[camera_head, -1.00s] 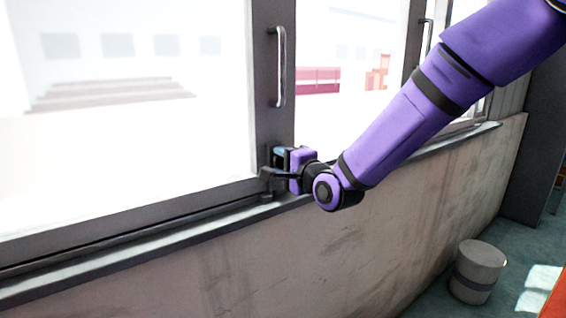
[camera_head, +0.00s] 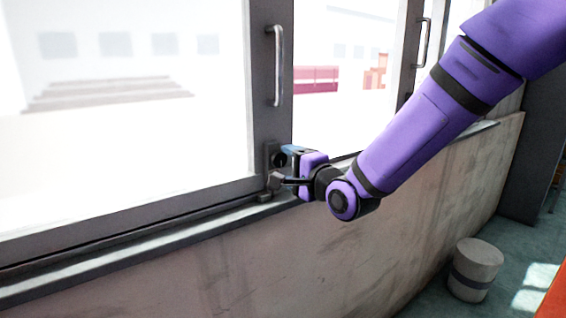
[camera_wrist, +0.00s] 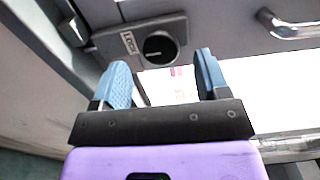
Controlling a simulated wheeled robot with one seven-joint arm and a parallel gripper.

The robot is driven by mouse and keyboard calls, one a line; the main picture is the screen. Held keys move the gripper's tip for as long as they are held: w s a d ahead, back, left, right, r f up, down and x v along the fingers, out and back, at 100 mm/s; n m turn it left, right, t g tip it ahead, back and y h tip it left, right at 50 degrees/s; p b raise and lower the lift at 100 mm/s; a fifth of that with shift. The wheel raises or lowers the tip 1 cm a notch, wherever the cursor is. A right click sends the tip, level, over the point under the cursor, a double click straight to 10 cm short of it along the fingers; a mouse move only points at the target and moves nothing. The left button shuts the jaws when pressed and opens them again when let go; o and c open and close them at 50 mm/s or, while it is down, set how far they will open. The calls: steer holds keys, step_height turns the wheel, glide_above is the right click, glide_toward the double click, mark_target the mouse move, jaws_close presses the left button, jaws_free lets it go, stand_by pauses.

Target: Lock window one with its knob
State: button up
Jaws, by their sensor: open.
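The window's dark frame (camera_head: 272,75) carries a lock with a round black knob (camera_wrist: 160,47) on a grey plate (camera_wrist: 110,42). The plate has a small white label with lettering to the left of the knob, and a pale mark shows on the knob's face. In the head view the knob (camera_head: 280,158) sits low on the frame, partly behind my gripper (camera_head: 283,166). My gripper also shows in the wrist view (camera_wrist: 162,66). Its two blue-padded fingers are apart and empty, with the knob just beyond and between their tips, not visibly touched.
A metal handle (camera_head: 276,66) stands on the frame above the lock. A sill (camera_head: 130,240) runs below the window, over a stained wall (camera_head: 240,265). A grey cylindrical bin (camera_head: 475,270) stands on the floor at lower right.

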steer(key=v, duration=0.7)
steer(key=s+d+r+n+g+h, duration=0.1)
steer(key=s+d+n+g+h, duration=0.2)
steer(key=d, duration=0.4)
steer(key=s+d+r+n+g+h, duration=0.1)
steer(key=s+d+n+h, duration=0.2)
steer(key=d+h, duration=0.25)
steer(key=s+d+r+n+g, duration=0.1)
steer(key=s+d+n+g, duration=0.1)
steer(key=s+d, duration=0.3)
steer(key=s+d+n+g+h, duration=0.1)
steer(key=s+d+n+g, duration=0.2)
steer(key=s, duration=1)
steer(key=shift+s+d+r+g, duration=0.35)
steer(key=shift+d+g, duration=0.05)
steer(key=shift+d, duration=0.8)
steer(key=shift+h, duration=0.25)
steer(key=shift+c, duration=0.2)
